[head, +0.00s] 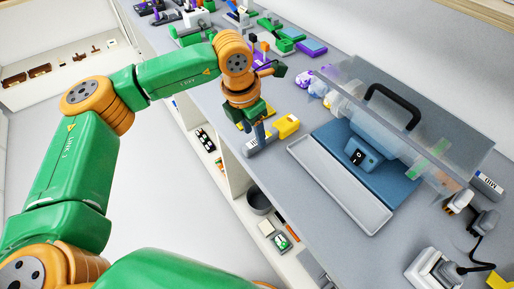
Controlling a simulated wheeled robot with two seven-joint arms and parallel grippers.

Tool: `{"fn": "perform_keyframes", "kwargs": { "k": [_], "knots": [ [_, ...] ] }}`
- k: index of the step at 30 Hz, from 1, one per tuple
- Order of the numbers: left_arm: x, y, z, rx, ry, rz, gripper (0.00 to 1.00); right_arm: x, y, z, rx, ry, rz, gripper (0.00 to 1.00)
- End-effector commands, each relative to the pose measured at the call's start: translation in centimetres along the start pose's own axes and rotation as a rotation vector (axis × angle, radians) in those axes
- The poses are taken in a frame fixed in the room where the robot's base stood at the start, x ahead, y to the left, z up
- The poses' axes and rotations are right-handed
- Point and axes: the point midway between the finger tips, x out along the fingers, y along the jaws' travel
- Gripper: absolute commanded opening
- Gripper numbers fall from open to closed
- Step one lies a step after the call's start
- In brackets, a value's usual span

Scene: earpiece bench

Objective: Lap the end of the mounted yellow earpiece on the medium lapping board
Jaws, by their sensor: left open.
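My left gripper (259,132) points down at the bench's front edge, its fingers apart. It is just above or beside a grey bar with a yellow block (286,126) at its right end. I cannot tell whether the fingers touch it, or whether this is the mounted yellow earpiece. A grey piece with a white label that seems to read "MID" (488,184) lies at the right, partly behind the clear cover. I cannot clearly make out the medium lapping board. My right gripper is not in view.
A blue machine (366,153) with a grey front tray (338,188) stands under a clear cover with a black handle (392,104). A power strip (433,271) with a cable is at lower right. Several tools and blue-green boards (312,47) crowd the back. Shelves open below the bench edge.

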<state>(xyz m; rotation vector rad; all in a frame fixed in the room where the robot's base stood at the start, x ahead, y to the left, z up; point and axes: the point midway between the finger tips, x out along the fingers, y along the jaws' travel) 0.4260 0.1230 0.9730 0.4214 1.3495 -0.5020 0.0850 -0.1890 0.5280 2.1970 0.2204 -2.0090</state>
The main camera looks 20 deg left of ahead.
Motion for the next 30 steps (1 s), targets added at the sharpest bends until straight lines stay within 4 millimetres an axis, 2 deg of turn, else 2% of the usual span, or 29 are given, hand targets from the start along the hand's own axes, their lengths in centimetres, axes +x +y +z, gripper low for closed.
{"fn": "perform_keyframes", "kwargs": {
  "k": [1,3,13,24,25,30],
  "knots": [
    [1.9,-0.1,-0.1,0.001,0.0,-0.001,0.53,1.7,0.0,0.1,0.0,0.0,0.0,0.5],
    [2.9,0.0,-0.1,0.0,-0.001,-0.001,0.53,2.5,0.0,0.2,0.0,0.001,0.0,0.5],
    [3.1,0.0,0.1,0.0,-0.002,0.0,0.53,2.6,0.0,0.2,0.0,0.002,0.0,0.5],
    [3.1,0.0,0.1,0.0,-0.001,0.0,0.03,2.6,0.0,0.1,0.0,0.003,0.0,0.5],
    [3.1,0.0,0.1,0.0,-0.001,0.0,0.0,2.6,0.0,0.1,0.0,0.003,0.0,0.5],
    [3.1,0.0,0.1,0.0,-0.001,-0.001,0.0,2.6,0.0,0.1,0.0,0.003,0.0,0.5]
  ]
}}
